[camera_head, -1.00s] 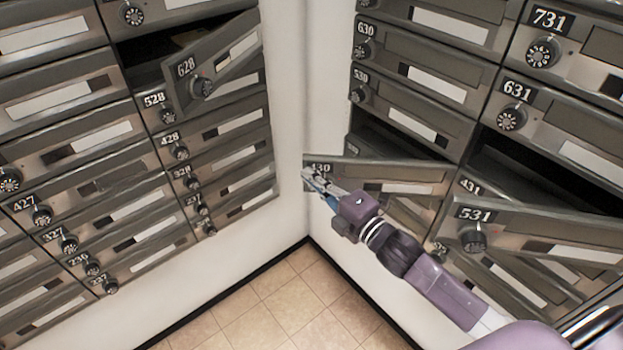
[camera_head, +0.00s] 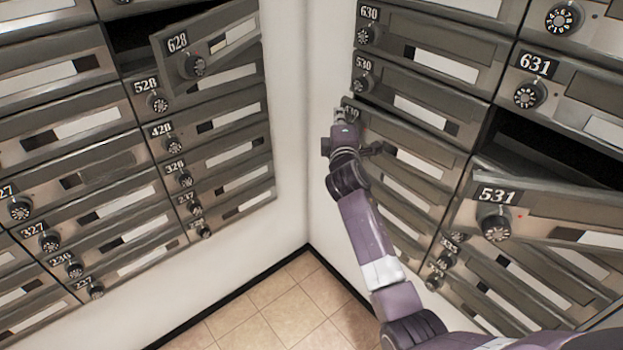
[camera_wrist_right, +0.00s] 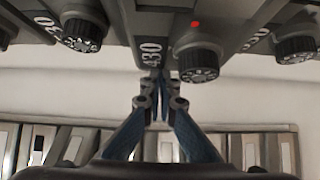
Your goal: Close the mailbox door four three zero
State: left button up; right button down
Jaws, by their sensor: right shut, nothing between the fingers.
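Mailbox door 430 (camera_head: 415,143) is in the right-hand bank, just below door 530 (camera_head: 425,107). It lies about level with the doors around it, with no dark opening showing. My right gripper (camera_head: 341,113) is at its left end and partly covers its number and knob. In the right wrist view the 430 label (camera_wrist_right: 152,52) and a round dial knob (camera_wrist_right: 197,51) with a small red light show just beyond the gripper (camera_wrist_right: 159,82). Its blue fingers are together and empty, with the tips close to the label; I cannot tell whether they touch. My left gripper is not in view.
Door 531 (camera_head: 545,220) stands open to the right, under a dark opening. Door 628 (camera_head: 215,50) stands open in the left bank. A white wall corner (camera_head: 300,130) separates the banks. Tiled floor (camera_head: 290,305) shows below.

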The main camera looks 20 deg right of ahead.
aim_at(350, 112)
jog(key=d, duration=0.1)
jog(key=w+d, duration=0.1)
jog(key=d, duration=0.1)
jog(key=shift+w+d, duration=0.35)
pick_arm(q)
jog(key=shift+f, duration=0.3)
pick_arm(e)
jog(key=shift+r, duration=0.25)
jog(key=shift+d, duration=0.1)
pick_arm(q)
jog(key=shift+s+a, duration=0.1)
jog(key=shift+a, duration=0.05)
